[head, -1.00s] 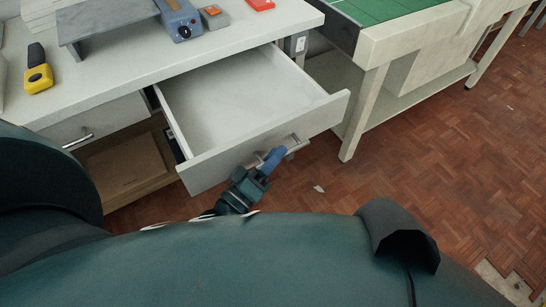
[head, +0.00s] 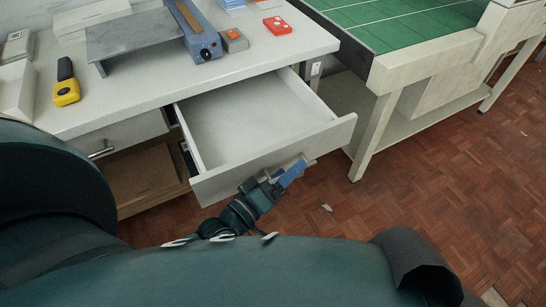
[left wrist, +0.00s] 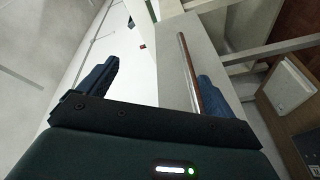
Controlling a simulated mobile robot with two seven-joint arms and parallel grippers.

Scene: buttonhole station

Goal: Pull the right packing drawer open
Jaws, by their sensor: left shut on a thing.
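The right packing drawer (head: 235,180) is pulled well out from the pale desk (head: 120,108), and its white inside (head: 250,110) looks empty. My left gripper (head: 285,180) is at the drawer front, shut on the bar handle (head: 308,163); the fingers hide part of the bar. In the left wrist view the handle (left wrist: 190,75) runs between the blue fingers of my left gripper (left wrist: 152,85), nearer the right one. My right gripper is not in view.
A left drawer (head: 125,133) is shut, with a brown box (head: 140,178) below it. A yellow and black tool (head: 66,85), a blue device (head: 197,35) and a red block (head: 277,25) lie on the desk.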

